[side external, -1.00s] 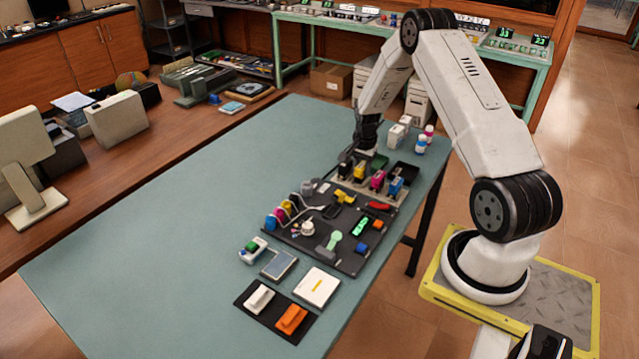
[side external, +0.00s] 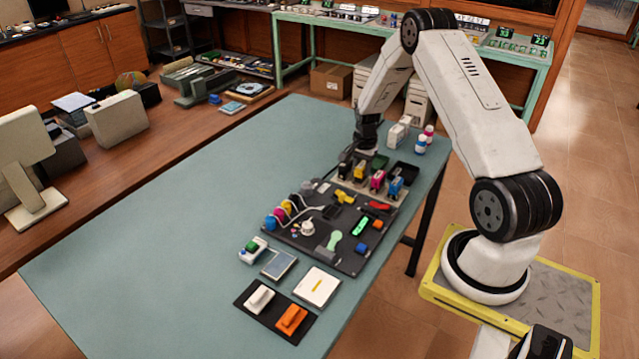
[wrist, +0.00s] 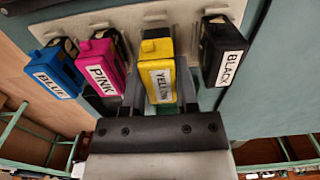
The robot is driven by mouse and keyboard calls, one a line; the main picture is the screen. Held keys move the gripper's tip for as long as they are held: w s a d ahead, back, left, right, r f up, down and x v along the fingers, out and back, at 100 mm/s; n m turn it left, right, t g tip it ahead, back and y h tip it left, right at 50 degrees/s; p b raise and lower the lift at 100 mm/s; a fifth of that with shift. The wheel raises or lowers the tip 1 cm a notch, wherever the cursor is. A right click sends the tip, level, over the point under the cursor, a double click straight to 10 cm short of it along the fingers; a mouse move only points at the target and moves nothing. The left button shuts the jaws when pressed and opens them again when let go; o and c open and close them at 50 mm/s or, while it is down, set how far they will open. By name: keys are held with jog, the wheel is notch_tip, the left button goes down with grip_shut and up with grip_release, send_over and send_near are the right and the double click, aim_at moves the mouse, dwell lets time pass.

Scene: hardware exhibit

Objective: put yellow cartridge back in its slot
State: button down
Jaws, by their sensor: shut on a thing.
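The yellow cartridge (wrist: 160,72), labelled YELLOW, is between the two fingers of my gripper (wrist: 158,92) in the wrist view. My gripper is shut on it. The cartridge lines up in the row between the pink cartridge (wrist: 101,62) and the black cartridge (wrist: 222,52). In the side view the yellow cartridge (side external: 359,173) is at the pale cartridge rack (side external: 383,197), below my gripper (side external: 361,158). Its lower end is hidden, so I cannot tell how deep it sits in its slot.
The blue cartridge (wrist: 56,70) stands at the left end of the row in the wrist view. A black board (side external: 300,243) with cables and small parts lies in front of the rack. White and blue bottles (side external: 420,144) stand behind it. The table's left side (side external: 150,240) is clear.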

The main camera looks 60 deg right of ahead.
jog(key=shift+f, duration=0.65)
dwell(0.9)
grip_release()
dwell(0.4)
jog(key=shift+r, duration=0.2)
jog(key=shift+r, duration=3.55)
